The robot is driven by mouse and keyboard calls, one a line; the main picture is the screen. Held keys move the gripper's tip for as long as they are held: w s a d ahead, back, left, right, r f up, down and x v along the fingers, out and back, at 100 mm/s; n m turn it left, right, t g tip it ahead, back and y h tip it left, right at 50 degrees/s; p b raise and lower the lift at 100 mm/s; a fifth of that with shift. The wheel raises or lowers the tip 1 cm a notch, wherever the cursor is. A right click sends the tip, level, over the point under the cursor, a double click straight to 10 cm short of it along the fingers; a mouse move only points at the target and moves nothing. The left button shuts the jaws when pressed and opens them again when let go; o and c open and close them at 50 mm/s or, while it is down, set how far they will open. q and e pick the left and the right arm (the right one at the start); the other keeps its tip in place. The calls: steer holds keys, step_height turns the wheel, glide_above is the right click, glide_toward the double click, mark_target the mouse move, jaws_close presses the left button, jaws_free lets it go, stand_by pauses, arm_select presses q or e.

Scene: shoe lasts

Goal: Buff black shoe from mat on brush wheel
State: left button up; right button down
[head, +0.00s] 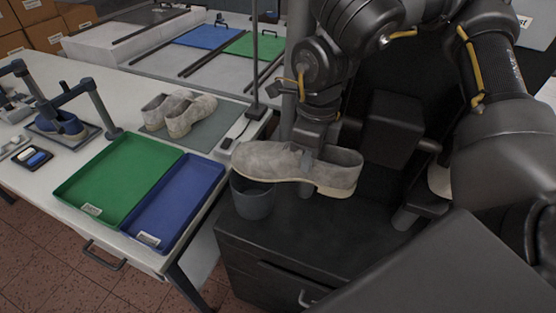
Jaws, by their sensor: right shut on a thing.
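A mottled grey shoe (270,163) with a pale sole hangs level, toe to the left, above a dark cabinet top. A grey mat (213,137) on the white table bears a pair of similar grey shoes (182,113). No plainly black shoe shows. A pale rounded piece (439,181) beside a dark box-shaped unit (391,128) may be the brush wheel, but my arm hides much of it. My left gripper is out of view.
A dark cup (253,197) stands on the black cabinet (340,239), just below the held shoe's toe. Green (118,180) and blue (171,205) trays lie on the table. A thin post (254,55) rises behind. A blue shoe (68,125) sits in a stand at left.

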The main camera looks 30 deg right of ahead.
steer(key=shift+d+r, duration=0.1)
steer(key=shift+s+d+r, duration=0.1)
steer(key=shift+s+d, duration=0.3)
steer(key=shift+s, duration=0.3)
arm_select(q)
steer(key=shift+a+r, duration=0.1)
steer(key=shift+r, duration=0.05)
arm_select(e)
steer(key=shift+w, duration=0.1)
steer(key=shift+w+a, duration=0.15)
steer(key=shift+w, duration=0.5)
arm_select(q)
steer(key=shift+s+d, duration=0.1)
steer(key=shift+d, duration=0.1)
arm_select(e)
steer(key=shift+w+a+f, duration=0.15)
steer(key=shift+w+f, duration=0.1)
steer(key=shift+w, duration=0.1)
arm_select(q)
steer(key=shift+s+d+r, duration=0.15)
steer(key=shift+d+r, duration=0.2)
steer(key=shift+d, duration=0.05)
arm_select(e)
steer(key=shift+s+a+r, duration=0.15)
steer(key=shift+r, duration=0.05)
